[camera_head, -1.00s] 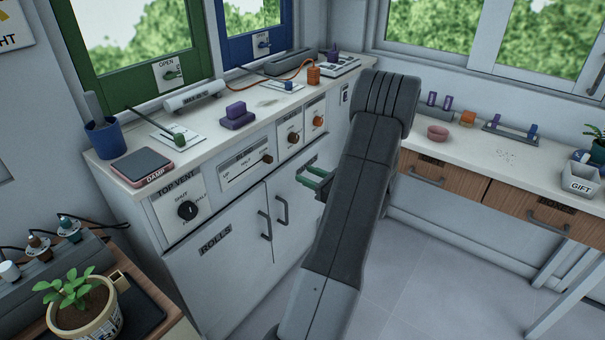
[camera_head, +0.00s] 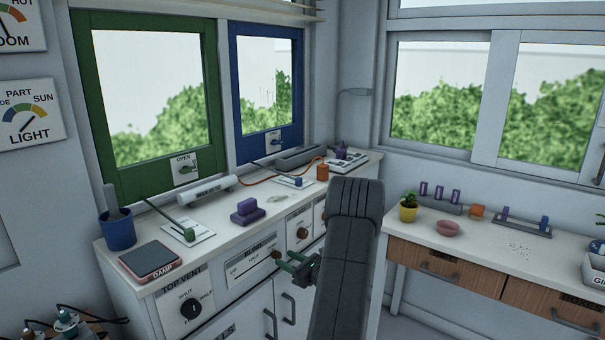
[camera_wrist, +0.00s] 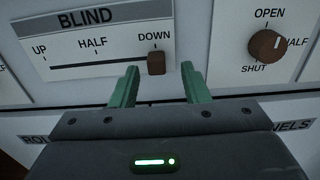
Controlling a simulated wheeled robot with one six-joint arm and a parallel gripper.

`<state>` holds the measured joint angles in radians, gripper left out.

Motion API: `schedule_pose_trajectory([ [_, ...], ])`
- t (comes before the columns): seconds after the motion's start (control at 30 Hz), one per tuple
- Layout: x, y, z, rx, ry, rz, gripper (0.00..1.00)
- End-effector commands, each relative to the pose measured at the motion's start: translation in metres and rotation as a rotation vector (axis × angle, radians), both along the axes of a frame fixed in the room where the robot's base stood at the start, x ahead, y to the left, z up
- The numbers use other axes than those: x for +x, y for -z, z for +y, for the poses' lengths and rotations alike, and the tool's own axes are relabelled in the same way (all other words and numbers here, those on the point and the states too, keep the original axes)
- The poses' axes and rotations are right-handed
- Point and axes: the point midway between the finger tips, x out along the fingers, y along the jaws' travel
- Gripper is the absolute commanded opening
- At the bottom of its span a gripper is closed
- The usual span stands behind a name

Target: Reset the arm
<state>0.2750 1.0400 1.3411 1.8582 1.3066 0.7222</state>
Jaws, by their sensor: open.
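My gripper (camera_head: 284,257) is open and empty in front of the blind panel, on the cabinet's front. Its green fingers also show in the wrist view (camera_wrist: 158,84). There the brown blind slider knob (camera_wrist: 156,62) stands at DOWN, in line with the gap between the fingertips. I cannot tell whether the fingers touch it. In the head view the same knob (camera_head: 275,254) is beside the fingertips. My dark arm rises in front of the counter's right end and hides part of it.
The cabinet counter (camera_head: 225,223) holds a blue cup (camera_head: 118,229), a tablet (camera_head: 150,260) and purple blocks (camera_head: 247,210). The top vent dial (camera_head: 191,308) and another dial (camera_wrist: 267,46) flank the blind panel. The right-hand bench (camera_head: 490,243) holds a yellow-potted plant (camera_head: 408,209) and a pink bowl (camera_head: 448,228).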

Motion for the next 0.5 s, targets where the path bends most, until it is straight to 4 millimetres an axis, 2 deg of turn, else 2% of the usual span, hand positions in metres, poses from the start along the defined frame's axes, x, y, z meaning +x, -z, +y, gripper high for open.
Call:
schedule_pose_trajectory([
  [0.1, 0.011, -0.001, 0.015, 0.000, -0.002, -0.001, 0.42],
  [0.23, 0.018, 0.000, 0.024, 0.001, -0.002, -0.001, 0.42],
  [0.5, 0.012, 0.000, 0.027, 0.000, 0.000, -0.001, 0.42],
])
